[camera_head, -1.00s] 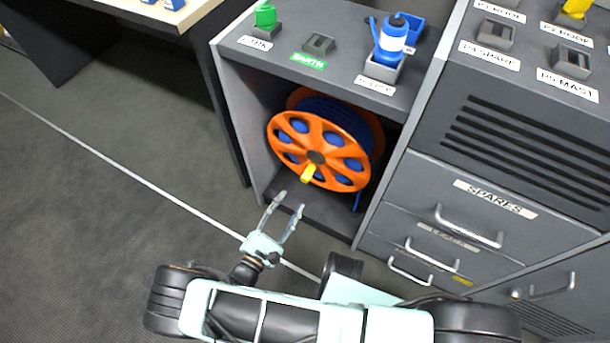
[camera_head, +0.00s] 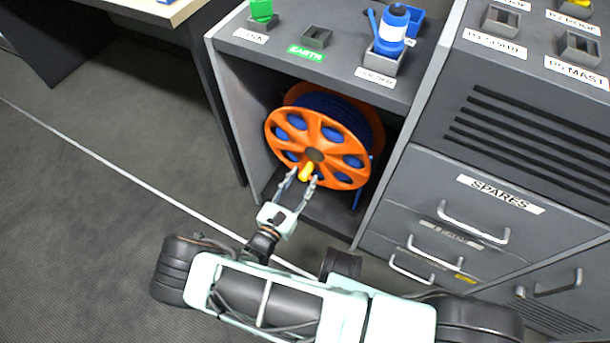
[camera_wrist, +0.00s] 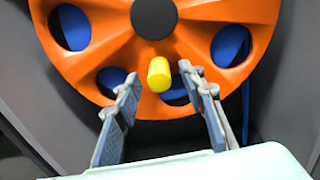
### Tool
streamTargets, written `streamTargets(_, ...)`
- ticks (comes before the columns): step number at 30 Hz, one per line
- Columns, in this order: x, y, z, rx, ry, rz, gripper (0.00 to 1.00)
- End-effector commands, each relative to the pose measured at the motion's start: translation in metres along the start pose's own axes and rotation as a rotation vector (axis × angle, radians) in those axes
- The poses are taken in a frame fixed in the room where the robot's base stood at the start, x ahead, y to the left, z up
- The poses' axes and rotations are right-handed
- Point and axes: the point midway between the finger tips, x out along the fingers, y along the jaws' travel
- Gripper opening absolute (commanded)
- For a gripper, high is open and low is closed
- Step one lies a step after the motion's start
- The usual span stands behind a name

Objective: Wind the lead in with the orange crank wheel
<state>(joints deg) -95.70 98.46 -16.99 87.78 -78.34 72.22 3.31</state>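The orange crank wheel (camera_head: 345,172) stands upright on the front of a reel in an open cabinet bay, with the blue lead (camera_head: 362,122) wound behind it. A yellow crank knob (camera_head: 306,172) sticks out from the lower part of the wheel. In the wrist view the knob (camera_wrist: 159,75) lies below the dark hub (camera_wrist: 154,18) of the wheel (camera_wrist: 100,48). My gripper (camera_head: 299,182) is open at the wheel's lower front. In the wrist view its fingertips (camera_wrist: 160,78) stand on both sides of the knob, with a gap visible on each side.
Cabinet side walls flank the reel. Above it, the top (camera_head: 345,68) holds a blue and white bottle (camera_head: 392,32) and a green object (camera_head: 262,12). Drawers with handles (camera_head: 472,222) stand at the right. A strand (camera_head: 110,160) crosses the open floor at left.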

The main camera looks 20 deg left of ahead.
Motion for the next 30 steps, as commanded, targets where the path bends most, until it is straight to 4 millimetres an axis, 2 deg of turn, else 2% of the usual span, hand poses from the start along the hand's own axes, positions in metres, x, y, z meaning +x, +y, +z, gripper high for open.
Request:
streamTargets(3, 0.014, 0.000, -0.001, 0.001, 0.000, 0.000, 0.37)
streamTargets(6, 0.019, 0.001, 0.000, 0.002, 0.000, 0.000, 0.37)
streamTargets(15, 0.021, 0.001, 0.000, 0.002, 0.000, 0.001, 0.37)
streamTargets(25, 0.021, 0.000, 0.000, 0.001, 0.000, 0.001, 0.01)
streamTargets(30, 0.021, 0.000, 0.000, 0.001, 0.000, 0.001, 0.00)
